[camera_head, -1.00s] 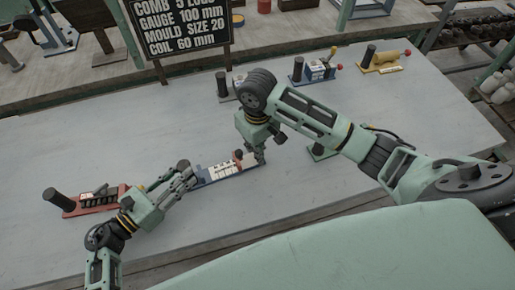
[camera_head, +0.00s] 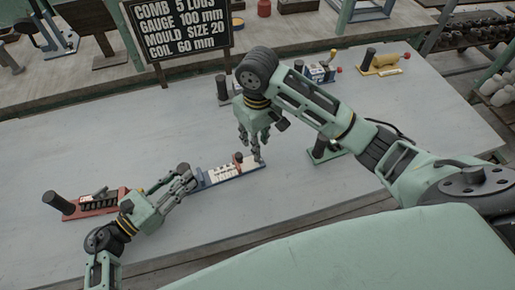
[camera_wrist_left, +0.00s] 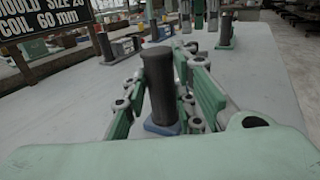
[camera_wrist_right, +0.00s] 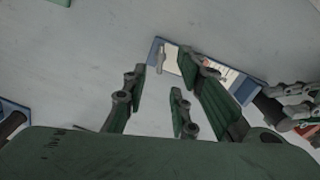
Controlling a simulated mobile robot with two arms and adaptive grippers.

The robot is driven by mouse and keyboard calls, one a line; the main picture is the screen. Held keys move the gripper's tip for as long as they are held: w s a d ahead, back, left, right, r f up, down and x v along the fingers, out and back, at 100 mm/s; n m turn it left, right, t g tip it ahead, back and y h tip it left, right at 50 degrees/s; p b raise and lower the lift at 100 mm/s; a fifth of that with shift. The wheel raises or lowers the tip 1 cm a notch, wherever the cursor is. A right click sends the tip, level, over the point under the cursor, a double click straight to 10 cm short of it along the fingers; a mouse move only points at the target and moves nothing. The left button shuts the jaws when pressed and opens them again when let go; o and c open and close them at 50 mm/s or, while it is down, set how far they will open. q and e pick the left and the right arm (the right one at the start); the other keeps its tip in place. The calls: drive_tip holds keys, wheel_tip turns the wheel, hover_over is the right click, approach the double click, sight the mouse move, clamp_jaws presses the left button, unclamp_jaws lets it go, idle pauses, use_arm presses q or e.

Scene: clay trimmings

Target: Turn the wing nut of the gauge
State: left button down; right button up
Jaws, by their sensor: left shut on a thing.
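The gauge (camera_head: 232,172) is a flat blue-edged base with a white scale, lying on the grey table; its right part carries a red-brown piece. My left gripper (camera_head: 187,178) is shut around the gauge's dark upright handle (camera_wrist_left: 160,85), seen between its fingers in the left wrist view. A small grey upright piece (camera_wrist_right: 161,58) at the base's far end looks like the wing nut; its shape is too small to be sure. My right gripper (camera_head: 254,137) is open and empty, fingers pointing down above that end. In the right wrist view its fingers (camera_wrist_right: 155,100) are spread, apart from the gauge.
A red gauge-like tool (camera_head: 95,202) lies left of my left gripper. A green-based tool (camera_head: 322,152) stands right of my right gripper. The front table is clear.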

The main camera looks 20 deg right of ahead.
wheel_tip(320, 180, up, 6)
drive_tip(key=shift+f, duration=0.1)
idle(0.4)
use_arm(q)
drive_tip(key=c, duration=1.4)
unclamp_jaws()
drive_tip(key=shift+o, duration=0.2)
